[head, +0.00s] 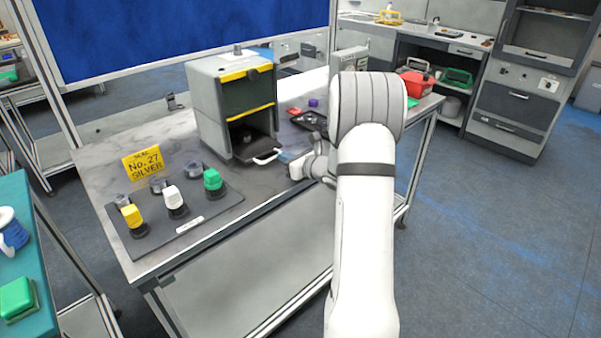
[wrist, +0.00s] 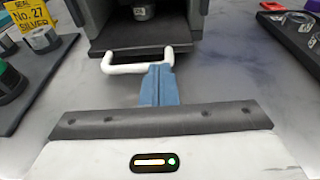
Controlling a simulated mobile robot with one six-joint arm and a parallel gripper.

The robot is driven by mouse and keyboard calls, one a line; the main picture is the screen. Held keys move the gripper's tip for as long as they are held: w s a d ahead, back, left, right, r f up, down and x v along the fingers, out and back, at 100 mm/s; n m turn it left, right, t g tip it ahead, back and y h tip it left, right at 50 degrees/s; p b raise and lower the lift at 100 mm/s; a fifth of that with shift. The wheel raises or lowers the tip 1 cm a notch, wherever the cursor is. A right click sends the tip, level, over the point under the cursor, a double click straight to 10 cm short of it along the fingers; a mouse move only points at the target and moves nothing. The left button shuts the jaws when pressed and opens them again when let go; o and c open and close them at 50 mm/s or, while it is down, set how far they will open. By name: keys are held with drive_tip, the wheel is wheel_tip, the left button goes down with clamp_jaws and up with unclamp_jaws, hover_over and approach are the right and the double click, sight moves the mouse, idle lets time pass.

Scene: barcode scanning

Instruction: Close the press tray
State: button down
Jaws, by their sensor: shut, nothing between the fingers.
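The press (head: 230,100) is a grey box with yellow trim on the table. Its tray (head: 255,150) is pulled out at the bottom front, with a white handle (head: 267,157). In the wrist view the dark tray (wrist: 125,50) and white handle (wrist: 125,68) lie straight ahead, with a small metal piece (wrist: 144,11) farther in. My gripper (wrist: 158,70) is shut and empty, its blue fingertips at the right part of the handle. I cannot tell whether they touch it. In the head view my gripper (head: 288,160) is just right of the handle, partly hidden by my arm.
A dark board (head: 190,222) with yellow, white and green-topped stamps lies at the left front. A yellow sign (head: 143,162) reads "No. 27 SILVER". A dark tray (head: 310,121) with small items and a purple piece (head: 313,102) are right of the press. Bare tabletop surrounds my gripper.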

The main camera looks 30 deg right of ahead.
sight(273, 150)
drive_tip(key=x, duration=0.2)
drive_tip(key=r+b+x, duration=0.1)
drive_tip(key=x, duration=0.1)
drive_tip(key=shift+w+f, duration=0.15)
drive_tip(key=shift+w, duration=0.4)
drive_tip(key=shift+w+r, duration=0.1)
drive_tip(key=shift+r, duration=0.2)
drive_tip(key=shift+r, duration=0.1)
